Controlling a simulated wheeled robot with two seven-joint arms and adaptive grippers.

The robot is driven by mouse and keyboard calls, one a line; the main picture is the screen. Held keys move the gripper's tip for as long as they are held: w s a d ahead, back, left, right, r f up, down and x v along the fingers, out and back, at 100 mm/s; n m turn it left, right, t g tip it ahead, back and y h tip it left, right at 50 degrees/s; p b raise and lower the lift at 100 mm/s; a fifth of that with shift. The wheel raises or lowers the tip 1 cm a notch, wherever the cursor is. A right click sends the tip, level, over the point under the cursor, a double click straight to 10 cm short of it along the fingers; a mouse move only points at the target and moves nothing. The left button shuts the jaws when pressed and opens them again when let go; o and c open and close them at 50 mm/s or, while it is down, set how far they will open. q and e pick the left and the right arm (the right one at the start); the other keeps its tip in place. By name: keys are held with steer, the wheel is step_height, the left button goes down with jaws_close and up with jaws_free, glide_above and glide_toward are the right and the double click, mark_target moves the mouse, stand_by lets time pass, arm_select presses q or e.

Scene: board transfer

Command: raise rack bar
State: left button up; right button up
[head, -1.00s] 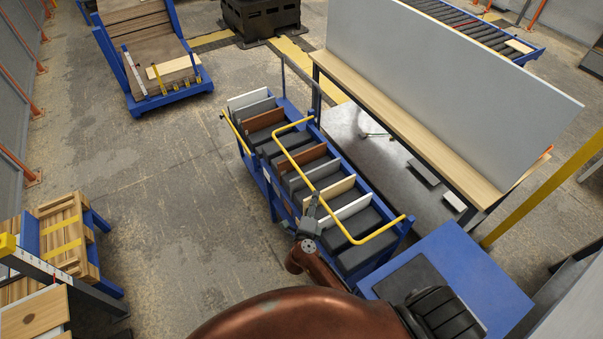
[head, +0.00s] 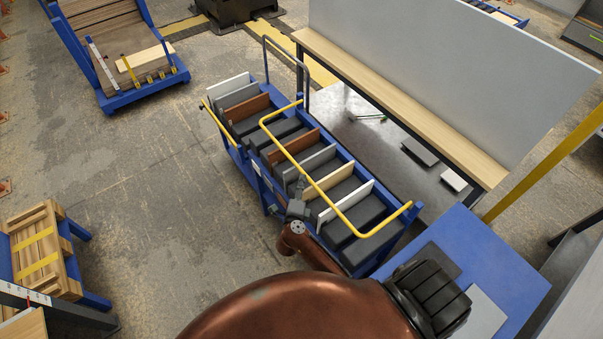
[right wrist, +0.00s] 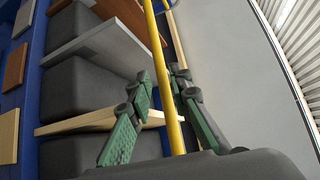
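The rack is a blue wheeled cart (head: 262,190) with upright boards between dark padded blocks. Its yellow bar (head: 336,211) runs along and above the near boards in the head view. My right gripper (head: 301,187) is at the bar's left side there. In the right wrist view its green fingers (right wrist: 163,92) are spread, with the yellow bar (right wrist: 173,125) passing between them. The fingers look open; I cannot tell whether either one touches the bar. My left gripper is in neither current view.
A workbench with a wooden edge (head: 400,108) and a tall grey panel (head: 450,70) stands right of the rack. A blue table (head: 505,275) is at the lower right. A pallet stand (head: 40,255) is at the left. Floor left of the rack is clear.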

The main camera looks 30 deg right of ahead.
mark_target(303, 172)
steer(key=shift+x, duration=2.8)
steer(key=shift+c, duration=0.4)
jaws_close()
